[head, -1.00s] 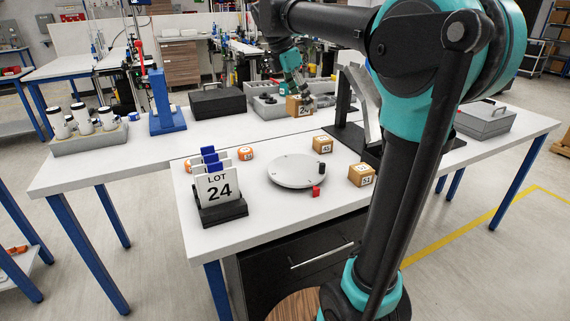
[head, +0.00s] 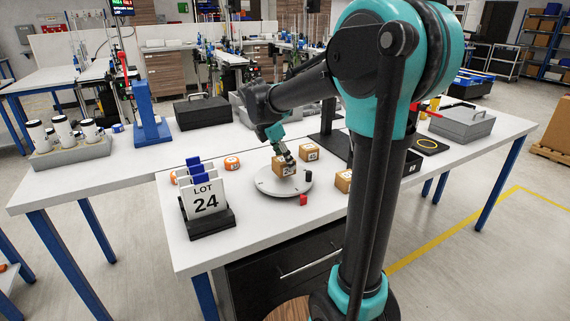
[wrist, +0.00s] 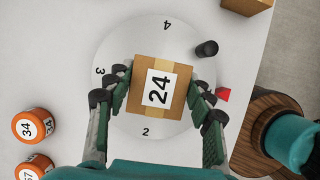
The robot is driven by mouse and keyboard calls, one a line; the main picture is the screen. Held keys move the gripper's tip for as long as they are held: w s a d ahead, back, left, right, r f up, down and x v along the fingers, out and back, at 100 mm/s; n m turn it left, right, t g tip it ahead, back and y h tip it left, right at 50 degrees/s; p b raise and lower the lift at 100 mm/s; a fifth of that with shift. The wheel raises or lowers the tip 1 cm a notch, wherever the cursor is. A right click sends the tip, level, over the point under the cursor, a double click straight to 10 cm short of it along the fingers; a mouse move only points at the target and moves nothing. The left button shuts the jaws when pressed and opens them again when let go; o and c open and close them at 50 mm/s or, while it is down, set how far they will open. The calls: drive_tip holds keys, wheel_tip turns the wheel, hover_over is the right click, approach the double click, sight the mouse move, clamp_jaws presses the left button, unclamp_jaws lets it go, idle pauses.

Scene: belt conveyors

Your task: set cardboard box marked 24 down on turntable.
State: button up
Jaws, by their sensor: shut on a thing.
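The cardboard box marked 24 (wrist: 158,88) is between the two fingers of my gripper (wrist: 160,100), which is shut on its sides. Its label faces up at the wrist camera. The round grey turntable (wrist: 145,128) lies directly beneath it, with numbers 2, 3 and 4 showing on its face. In the head view the box (head: 284,166) is over the turntable (head: 266,186), held by my gripper (head: 285,157) from above. I cannot tell whether the box's underside touches the turntable.
A black peg (wrist: 207,48) stands on the turntable's edge and a red block (wrist: 223,95) sits beside it. Orange round pieces (wrist: 32,125) lie at left. Other boxes (head: 309,152) stand behind and right. A LOT 24 card holder (head: 207,220) stands front left.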

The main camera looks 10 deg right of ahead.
drive_tip(key=shift+f, duration=0.8)
drive_tip(key=shift+f, duration=0.15)
drive_tip(key=o, duration=1.2)
drive_tip(key=v, duration=1.2)
